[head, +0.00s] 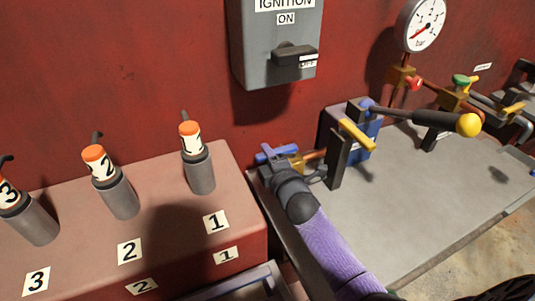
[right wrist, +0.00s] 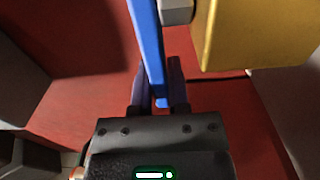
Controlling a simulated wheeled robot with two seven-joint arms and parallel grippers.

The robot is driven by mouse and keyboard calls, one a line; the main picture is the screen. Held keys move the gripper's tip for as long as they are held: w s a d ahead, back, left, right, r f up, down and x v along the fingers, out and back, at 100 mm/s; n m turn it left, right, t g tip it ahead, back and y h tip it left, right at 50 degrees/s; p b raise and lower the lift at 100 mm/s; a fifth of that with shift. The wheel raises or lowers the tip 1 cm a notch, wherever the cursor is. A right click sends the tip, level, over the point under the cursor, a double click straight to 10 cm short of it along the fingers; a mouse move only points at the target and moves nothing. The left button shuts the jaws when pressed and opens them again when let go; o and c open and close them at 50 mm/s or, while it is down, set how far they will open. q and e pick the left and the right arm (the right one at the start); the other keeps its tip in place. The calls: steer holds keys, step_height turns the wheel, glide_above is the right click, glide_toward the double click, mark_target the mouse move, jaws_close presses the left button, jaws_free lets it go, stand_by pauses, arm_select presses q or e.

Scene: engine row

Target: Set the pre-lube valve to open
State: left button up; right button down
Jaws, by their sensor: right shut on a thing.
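A small brass valve (head: 296,163) with a blue lever (head: 272,153) sits on a copper pipe, just right of the red block. No readable label names it as the pre-lube valve. My right gripper (head: 280,168) is at this lever. In the right wrist view the blue lever (right wrist: 149,45) runs down between the fingertips of my right gripper (right wrist: 158,95), which is shut on its end. The brass body (right wrist: 255,35) is to the right there. The fingers are partly hidden behind my wrist in the head view. My left gripper is out of view.
A grey ignition box (head: 277,65) hangs on the red wall. Several numbered cylinders stand on the red block (head: 245,215) at left. A blue pump (head: 365,128) with a long yellow-knobbed lever (head: 468,124) stands on the grey tray (head: 400,215). A gauge (head: 421,24) is above.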

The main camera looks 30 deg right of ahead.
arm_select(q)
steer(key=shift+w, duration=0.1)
arm_select(e)
steer(key=shift+s+r+n+y+p, duration=0.1)
steer(key=shift+s+n+y+p, duration=0.05)
steer(key=shift+n+y+p, duration=0.2)
steer(key=shift+s+n+y+p, duration=0.25)
steer(key=shift+n+y+p, duration=0.1)
steer(key=shift+y, duration=0.4)
steer(key=c, duration=0.6)
jaws_free()
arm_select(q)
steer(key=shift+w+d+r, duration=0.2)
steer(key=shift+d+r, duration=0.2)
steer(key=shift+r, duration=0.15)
